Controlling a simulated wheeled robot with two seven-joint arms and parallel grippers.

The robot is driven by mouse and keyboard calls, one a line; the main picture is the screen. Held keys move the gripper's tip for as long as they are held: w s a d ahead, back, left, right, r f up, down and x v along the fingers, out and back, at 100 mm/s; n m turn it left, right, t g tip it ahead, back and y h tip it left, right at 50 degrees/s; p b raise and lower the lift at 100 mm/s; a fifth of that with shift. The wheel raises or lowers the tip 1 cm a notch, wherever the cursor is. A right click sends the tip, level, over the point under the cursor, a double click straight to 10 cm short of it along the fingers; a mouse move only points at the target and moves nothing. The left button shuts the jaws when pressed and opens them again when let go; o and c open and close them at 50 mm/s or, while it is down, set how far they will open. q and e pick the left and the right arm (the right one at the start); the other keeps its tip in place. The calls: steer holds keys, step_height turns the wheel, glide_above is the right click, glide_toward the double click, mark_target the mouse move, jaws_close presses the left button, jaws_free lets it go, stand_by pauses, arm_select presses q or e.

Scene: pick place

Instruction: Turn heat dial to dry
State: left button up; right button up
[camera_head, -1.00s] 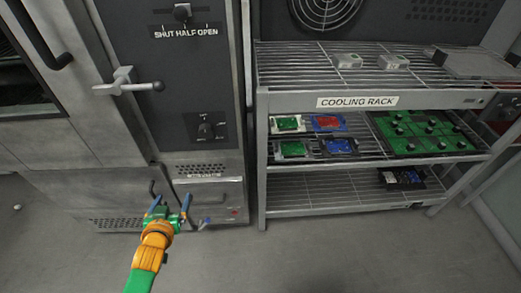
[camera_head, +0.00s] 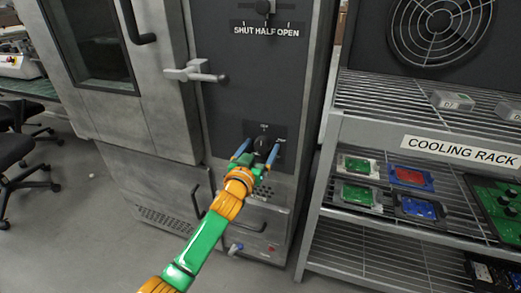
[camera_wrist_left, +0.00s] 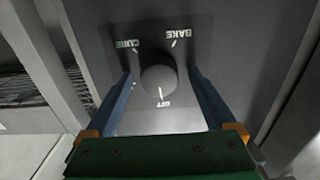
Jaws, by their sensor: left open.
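The heat dial (camera_head: 262,144) is a round dark knob on a black plate on the oven's front panel. In the left wrist view the dial (camera_wrist_left: 159,79) sits centred between my fingers, with a white mark pointing toward a label at the lower edge that looks like OFF. CURE and BAKE labels show upside down above it; no DRY label is readable. My left gripper (camera_head: 257,152) is open, its two blue fingers either side of the dial, and it also shows in the left wrist view (camera_wrist_left: 161,85). I cannot tell whether the fingers touch it. My right gripper is not in view.
Above the dial are a latch handle (camera_head: 195,72) and a SHUT HALF OPEN slider (camera_head: 264,8). A cooling rack (camera_head: 398,125) with several circuit boards stands close on the right. Chairs (camera_head: 14,150) stand at the far left.

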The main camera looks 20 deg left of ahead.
arm_select(q)
steer(key=c, duration=1.4)
steer(key=shift+m+p, duration=0.5)
steer(key=shift+m, duration=0.7)
steer(key=m+p, duration=0.1)
steer(key=m, duration=0.2)
steer(key=shift+m, duration=0.3)
steer(key=m, duration=0.3)
steer(key=shift+m+p, duration=0.3)
steer(key=shift+p, duration=0.05)
steer(key=shift+m, duration=2.2)
